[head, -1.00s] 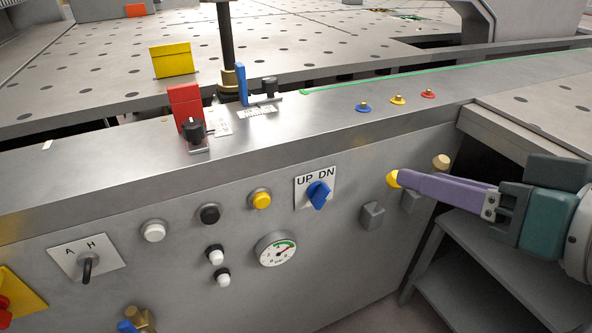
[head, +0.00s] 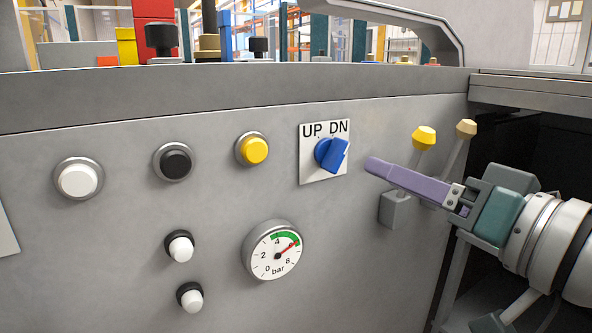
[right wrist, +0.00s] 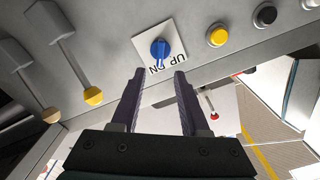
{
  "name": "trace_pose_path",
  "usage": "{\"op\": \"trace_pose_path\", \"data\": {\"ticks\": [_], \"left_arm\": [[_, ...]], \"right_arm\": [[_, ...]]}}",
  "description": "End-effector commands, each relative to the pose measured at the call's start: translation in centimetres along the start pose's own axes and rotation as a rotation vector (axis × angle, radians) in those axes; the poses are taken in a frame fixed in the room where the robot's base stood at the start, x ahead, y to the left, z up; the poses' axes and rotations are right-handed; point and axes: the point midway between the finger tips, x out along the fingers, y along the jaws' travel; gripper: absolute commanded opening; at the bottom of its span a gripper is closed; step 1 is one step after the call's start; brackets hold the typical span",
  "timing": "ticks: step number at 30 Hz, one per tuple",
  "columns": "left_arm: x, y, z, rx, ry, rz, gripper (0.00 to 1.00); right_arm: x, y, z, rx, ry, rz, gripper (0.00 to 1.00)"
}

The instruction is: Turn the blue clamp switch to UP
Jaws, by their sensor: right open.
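The blue clamp switch (head: 330,154) sits on a white plate (head: 313,176) marked UP and DN on the grey front panel. Its knob is turned toward the DN side. It also shows in the right wrist view (right wrist: 160,50), straight ahead of the fingers. My right gripper (head: 372,166) is to the right of the switch, its purple fingers pointing at it, apart from it. In the right wrist view the gripper (right wrist: 160,75) is open, with nothing between its fingers. My left gripper is not in view.
Two levers with yellow (head: 424,138) and tan (head: 466,128) knobs stand just behind my right fingers. A yellow button (head: 253,149), a black button (head: 173,161) and a pressure gauge (head: 273,251) are left of and below the switch. The panel right around the switch is clear.

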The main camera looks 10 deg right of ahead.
Motion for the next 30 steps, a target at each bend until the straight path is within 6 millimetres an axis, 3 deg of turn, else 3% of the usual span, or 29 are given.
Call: {"op": "trace_pose_path", "data": {"ticks": [9,15,27,30], "left_arm": [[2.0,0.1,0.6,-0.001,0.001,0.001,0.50],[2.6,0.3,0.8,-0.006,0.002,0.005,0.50],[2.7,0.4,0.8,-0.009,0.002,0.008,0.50],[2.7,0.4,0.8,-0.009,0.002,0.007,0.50]], "right_arm": [[5.5,0.1,0.1,-0.001,0.002,-0.002,0.45],[7.7,0.0,0.1,0.000,0.001,0.000,0.45],[8.3,0.0,0.0,-0.001,-0.002,0.001,0.45],[8.3,0.0,0.0,-0.001,-0.002,0.001,0.34]]}}
